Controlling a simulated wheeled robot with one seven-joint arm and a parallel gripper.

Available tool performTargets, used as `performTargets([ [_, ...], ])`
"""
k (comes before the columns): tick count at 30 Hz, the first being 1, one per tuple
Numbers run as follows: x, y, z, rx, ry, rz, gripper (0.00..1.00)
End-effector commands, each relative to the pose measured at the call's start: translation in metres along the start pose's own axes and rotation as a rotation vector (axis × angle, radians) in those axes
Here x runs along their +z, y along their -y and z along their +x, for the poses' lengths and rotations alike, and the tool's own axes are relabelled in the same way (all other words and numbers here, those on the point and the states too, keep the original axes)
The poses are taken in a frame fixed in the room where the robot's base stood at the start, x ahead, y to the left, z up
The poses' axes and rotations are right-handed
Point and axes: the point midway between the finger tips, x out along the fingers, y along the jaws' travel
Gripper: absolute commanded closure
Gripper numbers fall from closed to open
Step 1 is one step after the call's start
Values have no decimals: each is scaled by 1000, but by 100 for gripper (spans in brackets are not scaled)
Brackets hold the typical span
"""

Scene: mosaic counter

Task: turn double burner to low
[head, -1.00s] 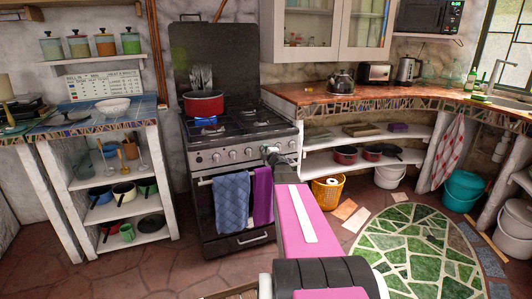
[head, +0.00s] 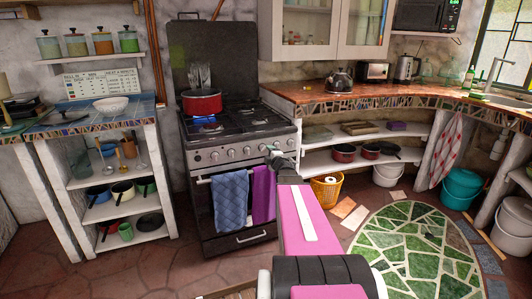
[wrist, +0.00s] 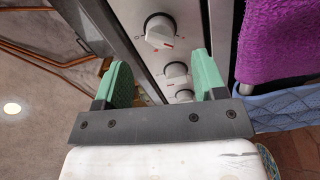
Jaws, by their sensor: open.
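The stove (head: 240,130) has a row of round knobs on its front panel, one of them near its left end (head: 214,156). I cannot tell which knob belongs to the double burner. My gripper (head: 272,151) is at the right part of this panel. In the wrist view, my gripper (wrist: 161,60) has its two green fingers apart with nothing gripped. A large white knob (wrist: 160,30) shows beyond the fingertips, and a second knob (wrist: 176,70) shows between the fingers. A third knob (wrist: 184,95) is partly hidden by the gripper's bar. Contact cannot be told.
A red pot (head: 202,102) with utensils stands on the stove top, with blue patches near it. A blue towel (head: 230,200) and a purple towel (head: 263,194) hang on the oven door below the panel. The wooden counter (head: 300,93) is to the right.

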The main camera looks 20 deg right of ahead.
Motion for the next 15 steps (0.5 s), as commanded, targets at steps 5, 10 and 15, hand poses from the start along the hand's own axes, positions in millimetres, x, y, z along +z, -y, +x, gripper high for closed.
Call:
performTargets([
  [5,-1,0,-35,-1,1,0,36],
  [10,0,0,-45,0,0,-1,36],
  [15,0,0,-45,0,-1,-1,36],
])
